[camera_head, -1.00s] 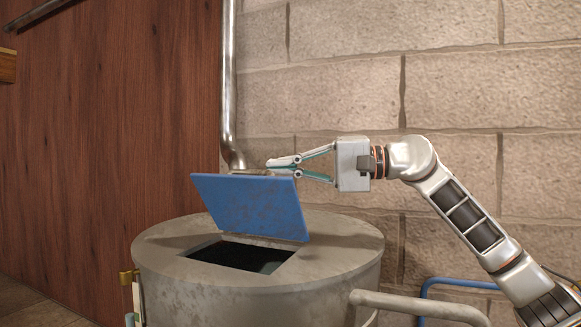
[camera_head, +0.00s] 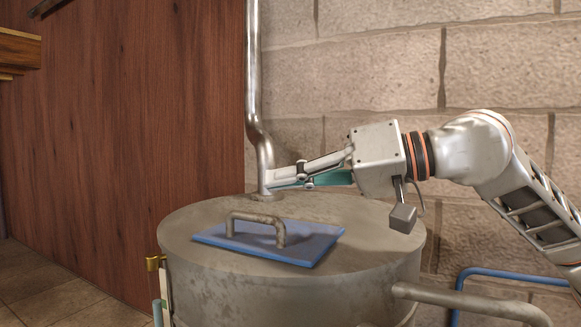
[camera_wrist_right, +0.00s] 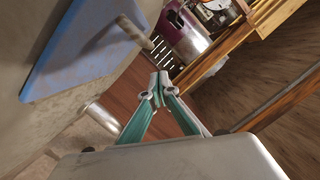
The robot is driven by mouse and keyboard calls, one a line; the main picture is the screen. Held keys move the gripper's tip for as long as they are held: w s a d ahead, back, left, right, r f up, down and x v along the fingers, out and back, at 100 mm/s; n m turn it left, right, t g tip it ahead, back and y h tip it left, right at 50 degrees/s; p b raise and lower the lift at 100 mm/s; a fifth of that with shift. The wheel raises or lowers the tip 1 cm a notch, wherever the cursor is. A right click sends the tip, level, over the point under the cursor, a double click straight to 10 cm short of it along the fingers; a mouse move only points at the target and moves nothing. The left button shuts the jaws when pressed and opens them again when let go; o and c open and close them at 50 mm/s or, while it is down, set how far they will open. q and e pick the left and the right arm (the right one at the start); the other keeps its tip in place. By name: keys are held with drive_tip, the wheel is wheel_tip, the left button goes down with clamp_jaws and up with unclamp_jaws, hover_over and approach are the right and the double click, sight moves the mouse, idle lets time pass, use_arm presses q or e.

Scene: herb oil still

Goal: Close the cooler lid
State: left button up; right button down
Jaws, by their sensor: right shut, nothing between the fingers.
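The blue cooler lid (camera_head: 220,238) lies flat on top of the round metal cooler (camera_head: 200,285) and covers its opening. A worn metal handle (camera_head: 256,219) stands up from the lid. My right gripper (camera_head: 272,182) is shut and empty, behind the lid and above the back of the cooler top, close to the upright pipe. In the right wrist view its fingertips (camera_wrist_right: 158,80) are together, and the lid (camera_wrist_right: 75,45) is at the upper left, apart from them. My left gripper is not in view.
The upright metal pipe (camera_head: 256,110) rises from the back of the cooler top, next to my right fingertips. A side pipe (camera_head: 465,302) leaves the cooler at the right. A brass fitting (camera_head: 154,262) is on its left side. A block wall (camera_head: 390,70) stands behind.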

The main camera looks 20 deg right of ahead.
sight(271, 221)
drive_tip(key=shift+s+a+f+b, duration=0.25)
drive_tip(key=shift+f+b, duration=0.05)
drive_tip(key=shift+f, duration=0.2)
drive_tip(key=shift+s+a+f+b, duration=0.2)
drive_tip(key=shift+a+f+b, duration=0.1)
drive_tip(key=shift+f, duration=0.25)
drive_tip(key=shift+s+a+f+b, duration=0.25)
drive_tip(key=shift+f+b, duration=0.05)
drive_tip(key=shift+f, duration=0.2)
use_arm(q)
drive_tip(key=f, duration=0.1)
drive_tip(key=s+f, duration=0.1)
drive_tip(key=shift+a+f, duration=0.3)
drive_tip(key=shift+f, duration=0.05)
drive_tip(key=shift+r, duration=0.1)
use_arm(e)
drive_tip(key=shift+a+f, duration=0.1)
drive_tip(key=shift+f, duration=0.1)
